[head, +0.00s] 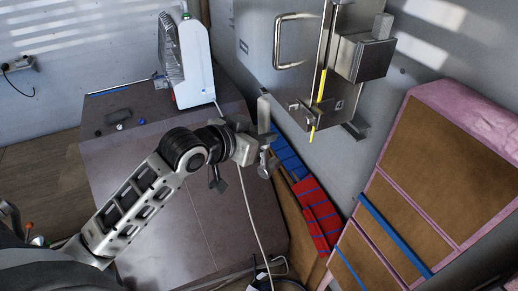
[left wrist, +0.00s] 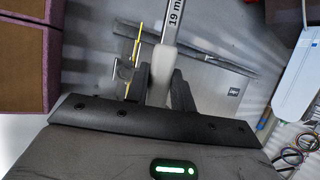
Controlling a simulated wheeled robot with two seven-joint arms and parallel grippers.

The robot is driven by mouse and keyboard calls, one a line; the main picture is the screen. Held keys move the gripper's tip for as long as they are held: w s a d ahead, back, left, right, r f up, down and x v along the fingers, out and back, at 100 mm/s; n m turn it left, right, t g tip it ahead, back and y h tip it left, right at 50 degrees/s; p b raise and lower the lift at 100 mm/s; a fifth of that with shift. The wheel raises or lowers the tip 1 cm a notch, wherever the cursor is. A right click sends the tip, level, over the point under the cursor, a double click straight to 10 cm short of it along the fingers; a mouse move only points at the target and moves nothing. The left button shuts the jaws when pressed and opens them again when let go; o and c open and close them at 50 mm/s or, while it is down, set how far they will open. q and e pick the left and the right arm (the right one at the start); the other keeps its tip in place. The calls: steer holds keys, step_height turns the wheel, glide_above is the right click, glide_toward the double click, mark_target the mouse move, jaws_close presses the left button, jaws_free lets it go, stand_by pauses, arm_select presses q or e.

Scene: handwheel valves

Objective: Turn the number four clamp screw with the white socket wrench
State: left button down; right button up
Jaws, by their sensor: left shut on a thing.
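My left gripper (left wrist: 161,88) is shut on the white handle of the socket wrench (left wrist: 163,68) in the left wrist view. The wrench's grey shank, marked "19 m…", runs out of the top of that view, so its socket end is hidden. In the head view my left gripper (head: 266,150) is in the middle, below and left of the metal fixture (head: 345,55) on the wall and apart from it. A yellow strip (head: 319,98) runs down this fixture. I cannot make out a numbered clamp screw. My right gripper is not in view.
A dark table (head: 190,225) lies below my left arm, with a white fan-like unit (head: 187,60) at its back. Blue and red bins (head: 318,210) stand right of the gripper. A pink-edged brown board (head: 420,190) fills the right. A pale cable hangs near the gripper.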

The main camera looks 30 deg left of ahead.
arm_select(q)
steer(key=w+r+m+g+h, duration=0.1)
steer(key=w+r+h, duration=0.1)
steer(key=r, duration=0.4)
steer(key=w+r+m+g+h+b, duration=0.1)
steer(key=w+r+g+h, duration=0.1)
steer(key=r+h, duration=0.2)
steer(key=shift+w+r+b, duration=0.2)
steer(key=shift+r+b, duration=0.1)
steer(key=shift+r, duration=1.35)
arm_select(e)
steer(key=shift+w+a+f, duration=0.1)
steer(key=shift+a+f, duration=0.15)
arm_select(q)
steer(key=shift+a, duration=0.1)
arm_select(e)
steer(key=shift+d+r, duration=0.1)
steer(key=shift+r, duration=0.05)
